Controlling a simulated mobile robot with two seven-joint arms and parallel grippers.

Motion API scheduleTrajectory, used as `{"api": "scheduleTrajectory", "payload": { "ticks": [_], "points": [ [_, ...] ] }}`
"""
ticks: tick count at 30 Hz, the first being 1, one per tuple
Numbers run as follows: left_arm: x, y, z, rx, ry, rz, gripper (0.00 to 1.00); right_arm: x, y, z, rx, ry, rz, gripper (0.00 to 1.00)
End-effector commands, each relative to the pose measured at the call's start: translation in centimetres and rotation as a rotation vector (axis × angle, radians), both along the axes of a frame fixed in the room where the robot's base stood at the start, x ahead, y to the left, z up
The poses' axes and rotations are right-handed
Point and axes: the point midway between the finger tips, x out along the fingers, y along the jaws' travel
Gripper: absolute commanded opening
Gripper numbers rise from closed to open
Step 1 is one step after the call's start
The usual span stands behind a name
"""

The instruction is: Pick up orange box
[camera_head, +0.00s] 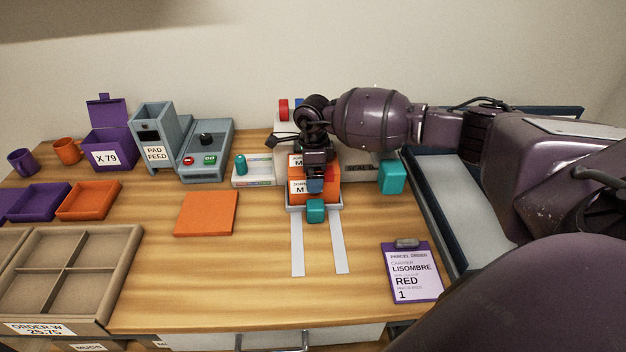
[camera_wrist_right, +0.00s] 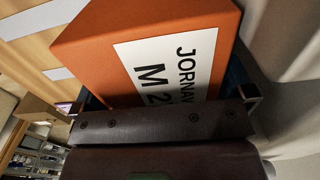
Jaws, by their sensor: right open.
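The orange box (camera_head: 331,196) stands at the back middle of the table, at the far end of two pale strips.
A teal block (camera_head: 316,210) is just in front of the box, and a larger teal block (camera_head: 391,177) to its right. A clipboard (camera_head: 411,275) lies front right. An orange pad (camera_head: 206,214) and the pad feed machine (camera_head: 207,150) are left. The front middle is clear.

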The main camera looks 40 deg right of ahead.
Motion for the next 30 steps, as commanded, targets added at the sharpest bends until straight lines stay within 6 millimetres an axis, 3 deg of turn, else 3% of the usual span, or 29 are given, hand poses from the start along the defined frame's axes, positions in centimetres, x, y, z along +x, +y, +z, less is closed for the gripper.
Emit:
{"api": "scheduleTrajectory", "payload": {
  "ticks": [5,12,13,23,30],
  "points": [
    [-0.1,0.0,0.0,0.000,0.001,0.000,0.00,0.0,0.0,0.1,0.000,-0.001,0.000,0.97],
    [-0.1,0.0,0.0,0.001,0.002,0.000,0.00,0.0,0.0,0.1,0.000,-0.001,0.000,0.60],
    [-0.1,0.0,0.0,0.001,0.002,0.000,0.00,0.1,0.0,0.2,0.000,-0.002,0.000,0.58],
    [-0.1,0.1,0.1,0.001,0.001,0.000,0.00,0.1,0.0,0.9,0.000,-0.004,0.000,0.58],
    [0.0,0.1,0.5,0.001,-0.003,0.000,0.00,0.2,-0.1,5.1,-0.001,-0.009,0.000,0.58]
  ]
}}
